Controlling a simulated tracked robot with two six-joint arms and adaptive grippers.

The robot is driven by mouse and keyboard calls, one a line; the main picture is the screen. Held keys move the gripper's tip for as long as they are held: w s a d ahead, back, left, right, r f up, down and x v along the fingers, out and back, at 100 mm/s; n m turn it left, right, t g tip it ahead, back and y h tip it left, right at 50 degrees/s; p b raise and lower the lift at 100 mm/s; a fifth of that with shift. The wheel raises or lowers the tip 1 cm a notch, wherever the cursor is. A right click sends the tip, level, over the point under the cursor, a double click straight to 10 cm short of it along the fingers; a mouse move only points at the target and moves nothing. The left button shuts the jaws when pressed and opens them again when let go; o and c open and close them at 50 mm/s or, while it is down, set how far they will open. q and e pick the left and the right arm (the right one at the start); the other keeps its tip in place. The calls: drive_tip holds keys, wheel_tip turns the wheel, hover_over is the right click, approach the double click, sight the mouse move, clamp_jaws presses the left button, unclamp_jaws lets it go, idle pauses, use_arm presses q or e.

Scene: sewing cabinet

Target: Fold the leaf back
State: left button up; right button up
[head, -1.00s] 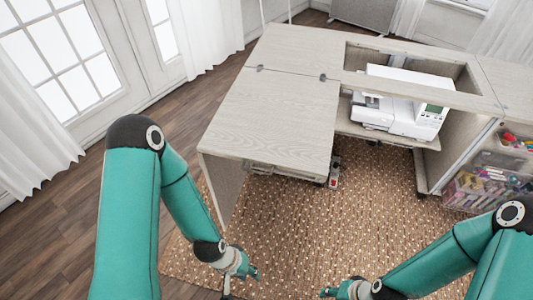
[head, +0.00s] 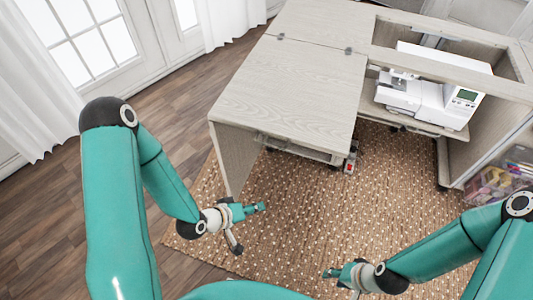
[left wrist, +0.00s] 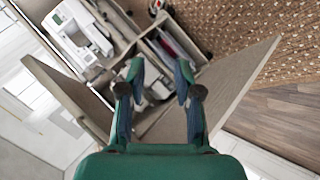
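The leaf (head: 290,95) is a pale wood-grain panel hinged to the front left of the cabinet top (head: 325,22). It lies flat and level with that top, with two small dark hinges along the seam. An upright panel (head: 234,157) stands beneath its left side. My left gripper (head: 249,228) is open and empty, in front of the leaf's near edge and apart from it. Its spread fingers show in the left wrist view (left wrist: 158,75) with cabinet panels beyond. My right gripper (head: 338,283) is low over the rug, open and empty, away from the leaf.
A white sewing machine (head: 428,100) sits in the cabinet opening to the right of the leaf. Clear bins (head: 503,178) with colourful supplies are at the right side. A small red-and-grey object (head: 350,162) is by the leaf's right corner. The patterned rug (head: 300,215) in front is clear.

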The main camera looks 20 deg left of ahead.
use_arm(q)
drive_tip(key=w+a+r+n+t+h+b, duration=0.1)
drive_tip(key=w+a+r+n+t+b, duration=0.15)
drive_tip(key=a+t+b, duration=0.2)
drive_tip(key=n+t+h+b, duration=0.2)
drive_tip(key=n+t+b, duration=0.1)
drive_tip(key=n+t, duration=0.15)
approach(269, 144)
drive_tip(key=shift+m+t, duration=0.3)
drive_tip(key=shift+t, duration=0.1)
drive_tip(key=b+x, duration=0.2)
drive_tip(key=x, duration=0.1)
drive_tip(key=b+x, duration=0.3)
drive_tip(key=f+b+x, duration=0.1)
drive_tip(key=b+x, duration=0.2)
drive_tip(key=x, duration=0.1)
drive_tip(key=shift+w+d, duration=0.15)
use_arm(e)
wheel_tip(269, 144, down, 18)
drive_tip(key=shift+r, duration=0.1)
use_arm(q)
drive_tip(key=shift+f, duration=0.1)
clamp_jaws()
